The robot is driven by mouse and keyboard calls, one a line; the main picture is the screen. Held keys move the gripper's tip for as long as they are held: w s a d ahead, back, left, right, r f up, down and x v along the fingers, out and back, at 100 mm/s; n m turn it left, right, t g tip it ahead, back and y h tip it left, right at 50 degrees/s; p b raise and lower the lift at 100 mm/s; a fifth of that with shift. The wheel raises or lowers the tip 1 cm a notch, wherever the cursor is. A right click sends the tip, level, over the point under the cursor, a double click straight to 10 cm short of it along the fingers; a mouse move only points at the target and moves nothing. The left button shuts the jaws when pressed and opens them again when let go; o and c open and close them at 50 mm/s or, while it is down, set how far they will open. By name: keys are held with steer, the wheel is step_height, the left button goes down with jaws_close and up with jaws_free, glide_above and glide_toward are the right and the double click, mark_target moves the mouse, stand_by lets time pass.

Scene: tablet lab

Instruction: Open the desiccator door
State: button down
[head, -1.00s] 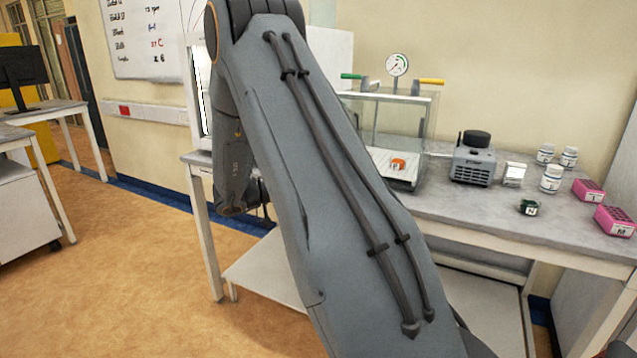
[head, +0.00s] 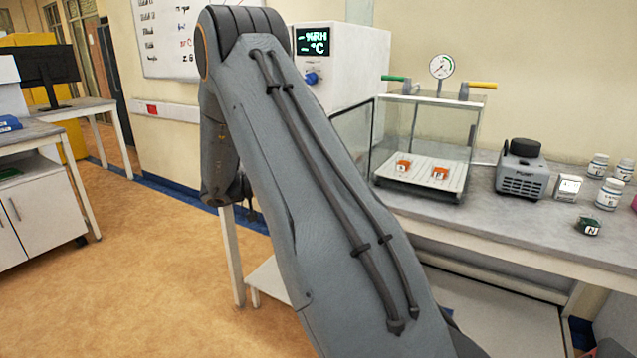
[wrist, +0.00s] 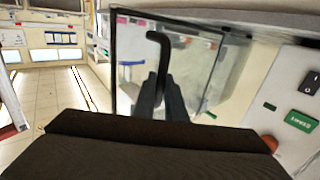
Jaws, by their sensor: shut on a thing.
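The desiccator (head: 425,100) is a clear glass box on the bench, with a round gauge on top. Its dark-edged glass door (head: 352,133) stands swung out from the box's left side, partly hidden behind my arm. In the wrist view the door (wrist: 129,62) fills the middle, with a dark hooked handle (wrist: 160,45) on it. My gripper (wrist: 161,84) is shut on this handle. In the head view my gripper and the handle are hidden by my arm.
A white unit with a humidity display (head: 340,62) stands left of the desiccator. A grey pump (head: 522,168) and several white bottles (head: 610,193) stand to the right. Two orange items (head: 440,174) sit inside the desiccator. Open floor (head: 130,270) lies left.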

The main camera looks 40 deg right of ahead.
steer(key=shift+s, duration=0.1)
steer(key=c, duration=1.8)
jaws_free()
steer(key=shift+d, duration=0.15)
steer(key=b+v, duration=0.2)
steer(key=v, duration=0.6)
steer(key=shift+d, duration=0.1)
